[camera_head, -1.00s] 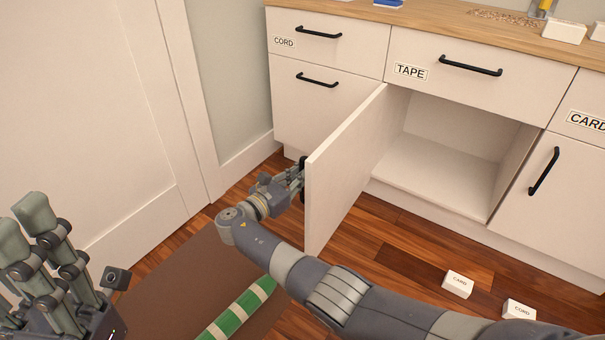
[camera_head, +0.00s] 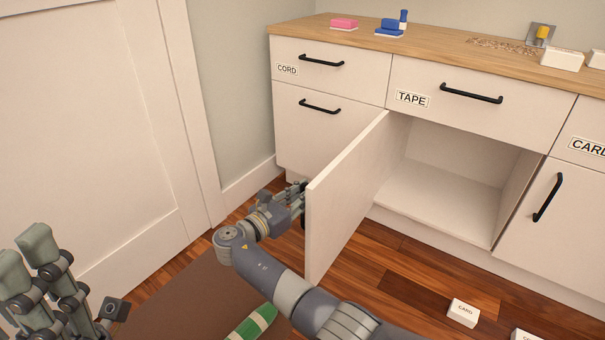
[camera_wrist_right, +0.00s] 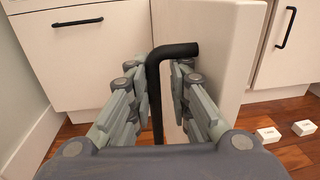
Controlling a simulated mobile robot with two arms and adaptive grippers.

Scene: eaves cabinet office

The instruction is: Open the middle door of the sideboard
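The sideboard's middle door (camera_head: 345,195) stands swung wide open. It juts out toward me and shows the empty compartment (camera_head: 440,185) under the TAPE drawer. My right gripper (camera_head: 300,192) is on the door's outer side, mostly beside its left edge.
The CORD drawer (camera_head: 350,67) and the right door (camera_head: 525,205) are shut. White boxes (camera_head: 463,312) lie on the floor at the lower right. A green-and-white striped object (camera_head: 255,322) is below my right arm. Pink and blue items (camera_head: 343,23) stand on the top.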

